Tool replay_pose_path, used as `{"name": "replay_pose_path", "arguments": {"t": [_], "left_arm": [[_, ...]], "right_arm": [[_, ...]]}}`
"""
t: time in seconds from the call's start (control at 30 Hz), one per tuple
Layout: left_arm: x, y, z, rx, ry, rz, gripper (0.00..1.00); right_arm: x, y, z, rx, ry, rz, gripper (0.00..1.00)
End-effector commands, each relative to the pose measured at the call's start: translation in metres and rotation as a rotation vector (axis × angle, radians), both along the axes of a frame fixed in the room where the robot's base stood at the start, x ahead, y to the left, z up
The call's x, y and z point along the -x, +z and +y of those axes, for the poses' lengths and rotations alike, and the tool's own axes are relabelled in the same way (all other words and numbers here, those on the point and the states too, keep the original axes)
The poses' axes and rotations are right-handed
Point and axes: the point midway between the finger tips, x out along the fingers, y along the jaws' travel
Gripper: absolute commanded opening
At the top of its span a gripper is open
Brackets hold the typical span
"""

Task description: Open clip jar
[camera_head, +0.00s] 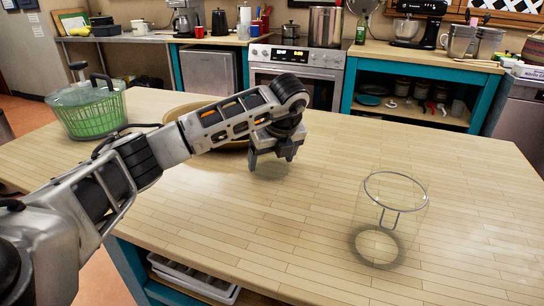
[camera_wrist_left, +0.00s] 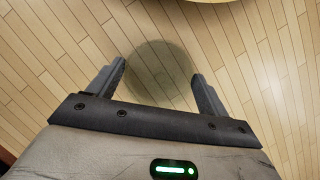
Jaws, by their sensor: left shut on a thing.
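The clear glass clip jar (camera_head: 378,243) stands upright on the wooden worktop at the right in the head view. A metal wire ring circles its top and a wire clip hangs at its front; its mouth looks open. My left gripper (camera_head: 273,160) is left of and behind the jar, apart from it, fingers pointing down. It is shut on a faint round glass piece, which looks like the jar's lid (camera_wrist_left: 160,68), between its fingers (camera_wrist_left: 160,80) in the left wrist view. The lid is close over the worktop; I cannot tell whether it touches. My right gripper is out of view.
A green basket with a clear lid (camera_head: 92,115) stands at the worktop's left. A tan bowl (camera_head: 180,112) sits behind my left arm. The worktop (camera_head: 470,190) is bare around the jar. A stove (camera_head: 297,60) and back counters stand beyond.

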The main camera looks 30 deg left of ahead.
Motion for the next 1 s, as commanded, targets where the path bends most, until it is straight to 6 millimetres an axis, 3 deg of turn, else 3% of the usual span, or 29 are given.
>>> {"name": "replay_pose_path", "arguments": {"t": [0.3,0.33,0.4,0.73,1.0], "left_arm": [[0.000,-0.004,0.000,0.000,0.002,-0.001,0.51],[0.000,-0.004,0.000,0.000,0.002,-0.001,0.81],[0.000,-0.003,0.000,0.000,0.002,-0.001,1.00],[0.001,0.004,-0.002,0.001,0.000,-0.004,1.00],[0.010,0.051,-0.020,0.002,-0.002,-0.008,1.00]], "right_arm": [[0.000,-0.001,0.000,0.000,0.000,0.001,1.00],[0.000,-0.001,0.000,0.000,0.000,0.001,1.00],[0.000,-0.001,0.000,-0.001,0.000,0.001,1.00],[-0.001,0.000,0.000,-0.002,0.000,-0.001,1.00],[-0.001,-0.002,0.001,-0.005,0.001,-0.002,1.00]]}}
